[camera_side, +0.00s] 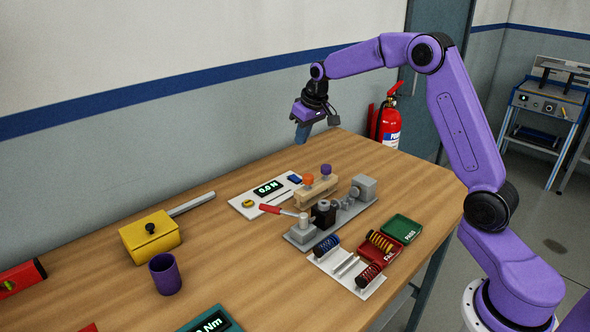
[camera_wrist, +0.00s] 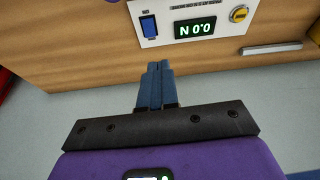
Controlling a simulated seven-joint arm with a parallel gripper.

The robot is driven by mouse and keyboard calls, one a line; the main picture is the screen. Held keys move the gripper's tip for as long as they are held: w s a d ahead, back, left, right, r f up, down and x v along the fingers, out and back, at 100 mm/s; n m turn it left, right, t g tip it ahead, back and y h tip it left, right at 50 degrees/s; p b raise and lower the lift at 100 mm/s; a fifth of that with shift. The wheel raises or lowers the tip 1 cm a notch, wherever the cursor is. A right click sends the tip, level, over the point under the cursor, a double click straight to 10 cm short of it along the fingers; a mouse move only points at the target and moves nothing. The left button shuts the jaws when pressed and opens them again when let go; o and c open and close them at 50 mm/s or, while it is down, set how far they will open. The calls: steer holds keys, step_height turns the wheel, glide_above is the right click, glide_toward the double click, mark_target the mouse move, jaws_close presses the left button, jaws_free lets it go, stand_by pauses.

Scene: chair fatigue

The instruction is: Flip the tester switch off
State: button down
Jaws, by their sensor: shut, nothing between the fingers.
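In the wrist view the blue switch (camera_wrist: 149,26) shows upside down, left of the display (camera_wrist: 195,28). Which way the rocker is tipped I cannot tell. My gripper (camera_side: 302,142) is shut and empty, fingers pointing down, above the table's back edge and apart from the panel. Its blue fingertips show in the wrist view (camera_wrist: 159,66), near the switch in the picture.
A wooden block with orange and purple knobs (camera_side: 316,190) stands beside the panel. A grey fixture with a red-handled lever (camera_side: 300,235) is in front. Spring trays (camera_side: 382,243), a yellow box (camera_side: 150,240) and a purple cup (camera_side: 165,275) stand nearby. The wall runs behind the table.

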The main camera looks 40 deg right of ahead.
mark_target(293, 176)
steer(key=shift+w+d+f, duration=0.1)
steer(key=shift+w+d, duration=0.15)
steer(key=shift+d, duration=0.25)
steer(key=shift+w+d+f, duration=0.1)
steer(key=shift+w+d, duration=0.15)
steer(key=shift+d, duration=0.2)
steer(key=x, duration=1.3)
steer(key=shift+s+f, duration=0.25)
steer(key=shift+f, duration=0.25)
steer(key=shift+f, duration=0.15)
